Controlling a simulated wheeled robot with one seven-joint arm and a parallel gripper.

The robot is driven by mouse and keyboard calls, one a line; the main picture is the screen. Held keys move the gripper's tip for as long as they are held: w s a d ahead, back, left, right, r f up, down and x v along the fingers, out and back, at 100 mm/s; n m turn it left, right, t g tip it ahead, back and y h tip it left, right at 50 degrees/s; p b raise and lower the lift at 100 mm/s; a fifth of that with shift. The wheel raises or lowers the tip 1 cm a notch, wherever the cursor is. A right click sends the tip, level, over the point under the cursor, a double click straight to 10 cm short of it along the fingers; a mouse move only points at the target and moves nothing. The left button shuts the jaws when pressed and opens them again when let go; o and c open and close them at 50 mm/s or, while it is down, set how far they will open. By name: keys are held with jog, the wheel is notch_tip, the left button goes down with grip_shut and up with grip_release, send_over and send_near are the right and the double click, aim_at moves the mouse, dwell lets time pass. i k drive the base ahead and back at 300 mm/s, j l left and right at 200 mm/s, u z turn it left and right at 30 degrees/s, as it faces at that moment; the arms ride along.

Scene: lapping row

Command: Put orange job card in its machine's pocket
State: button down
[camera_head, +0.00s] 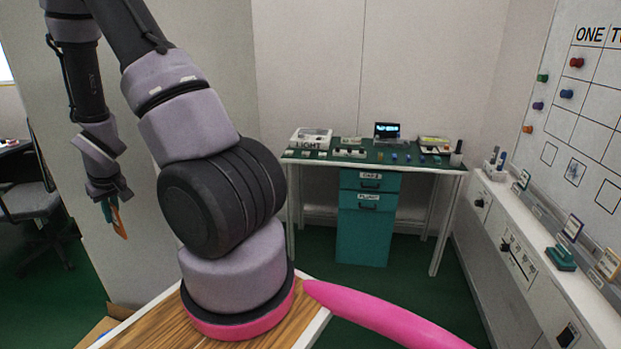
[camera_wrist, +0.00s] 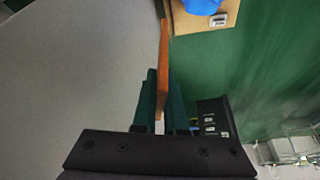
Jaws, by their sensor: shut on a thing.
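The orange job card (camera_wrist: 163,66) is held between the fingers of my gripper (camera_wrist: 161,95) in the wrist view, seen almost edge-on. In the head view my gripper (camera_head: 113,195) hangs at the left with the orange card (camera_head: 119,222) pointing down below the fingers. The card is in the air, apart from any surface. I cannot see a machine or pocket that I can match to the card.
A green-topped bench (camera_head: 370,155) with teal drawers (camera_head: 365,222) stands at the back. A ledge with card holders (camera_head: 572,228) runs along the right wall below a whiteboard (camera_head: 588,90). An office chair (camera_head: 40,205) is at the left. Green floor lies between.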

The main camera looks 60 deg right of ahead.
aim_at(583, 296)
jog(key=k+l+z, duration=0.1)
jog(key=z, duration=0.6)
jog(key=i+l+z, duration=0.1)
jog(key=z, duration=0.4)
jog(key=i+z, duration=0.15)
jog(key=z, duration=0.3)
jog(key=i+l+z, duration=0.1)
jog(key=z, duration=0.4)
jog(key=i+j+z, duration=0.1)
jog(key=z, duration=0.35)
jog(key=i+j+z, duration=0.15)
jog(key=z, duration=0.35)
jog(key=i+j+z, duration=0.15)
jog(key=z, duration=0.3)
jog(key=i+j+z, duration=0.15)
jog(key=z, duration=0.35)
jog(key=i+z, duration=0.1)
jog(key=z, duration=0.15)
jog(key=i+j+z, duration=0.1)
jog(key=z, duration=0.15)
jog(key=i, duration=0.2)
